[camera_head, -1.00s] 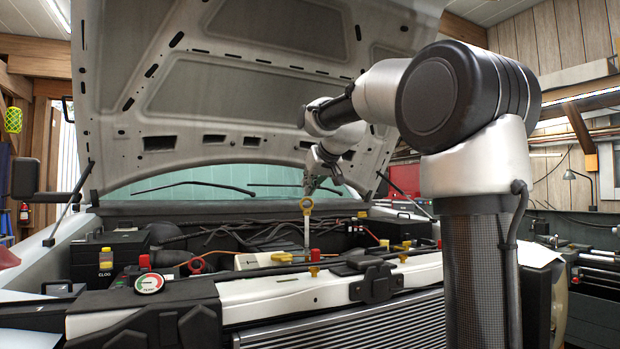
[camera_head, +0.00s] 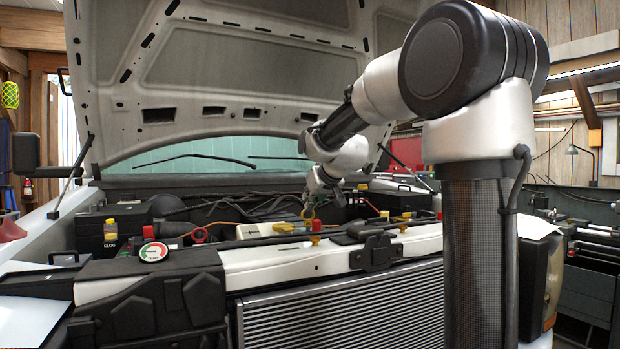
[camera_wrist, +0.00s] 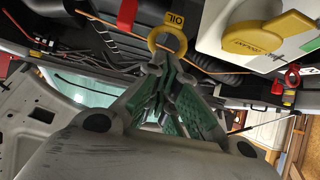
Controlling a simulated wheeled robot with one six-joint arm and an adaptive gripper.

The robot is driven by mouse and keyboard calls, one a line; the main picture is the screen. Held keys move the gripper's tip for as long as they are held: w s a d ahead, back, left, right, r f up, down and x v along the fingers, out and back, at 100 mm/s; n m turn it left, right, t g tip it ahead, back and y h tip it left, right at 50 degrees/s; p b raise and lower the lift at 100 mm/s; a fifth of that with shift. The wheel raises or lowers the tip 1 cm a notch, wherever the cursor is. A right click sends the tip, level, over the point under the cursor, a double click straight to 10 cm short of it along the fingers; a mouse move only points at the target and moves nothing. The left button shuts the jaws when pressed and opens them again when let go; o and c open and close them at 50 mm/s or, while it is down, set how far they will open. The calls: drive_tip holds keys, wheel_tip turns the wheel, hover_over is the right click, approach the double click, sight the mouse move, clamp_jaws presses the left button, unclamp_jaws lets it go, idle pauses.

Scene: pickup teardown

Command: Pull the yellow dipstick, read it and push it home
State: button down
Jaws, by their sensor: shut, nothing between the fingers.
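The yellow dipstick shows as a ring handle (camera_wrist: 152,41) with an "OIL" tag in the wrist view, right at my fingertips. In the head view the ring (camera_head: 308,214) sits low among the engine parts, and no shaft is seen below it. My gripper (camera_wrist: 160,62) is shut, its green-padded fingers converging at the lower edge of the ring with nothing held between them. In the head view my gripper (camera_head: 312,203) points down just above the ring. Whether the fingertips touch the ring cannot be told. The dipstick's shaft and tube mouth are hidden.
A yellow cap (camera_wrist: 257,38) on a pale cover lies right of the ring in the wrist view. The raised hood (camera_head: 250,85) hangs over the bay. An orange cable (camera_wrist: 120,38) runs nearby.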

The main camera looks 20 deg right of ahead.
drive_tip(key=shift+f, duration=2.2)
drive_tip(key=shift+r, duration=0.15)
